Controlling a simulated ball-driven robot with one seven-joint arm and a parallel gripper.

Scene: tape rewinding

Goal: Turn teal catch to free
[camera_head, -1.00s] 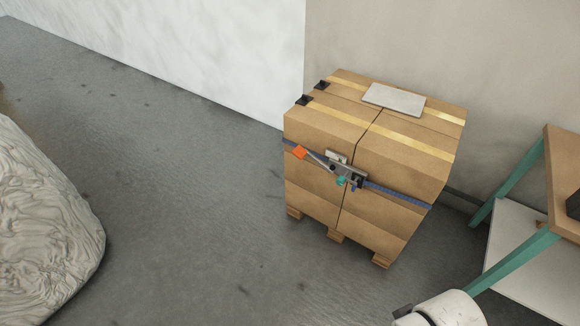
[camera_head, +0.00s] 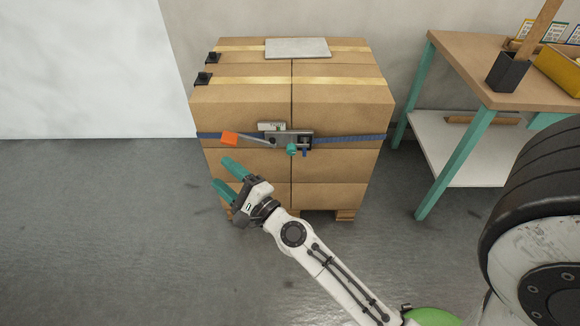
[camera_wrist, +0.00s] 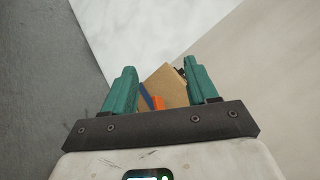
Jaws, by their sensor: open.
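The teal catch (camera_head: 291,149) is a small knob at the lower middle of a grey metal buckle (camera_head: 289,138) on the front of the stacked boxes. The buckle sits on a blue strap (camera_head: 350,140). A lever with an orange handle (camera_head: 229,138) reaches left from the buckle. My gripper (camera_head: 225,176), with teal fingers, is open and empty, in front of the boxes, below the orange handle and left of the teal catch. In the wrist view, the orange handle (camera_wrist: 158,102) and blue strap (camera_wrist: 146,97) show between the open fingers; the teal catch cannot be made out there.
The cardboard boxes (camera_head: 330,110) stand on a wooden pallet (camera_head: 345,215), with a grey plate (camera_head: 297,48) on top. A workbench (camera_head: 470,65) with teal legs stands at the right. The floor at left is clear.

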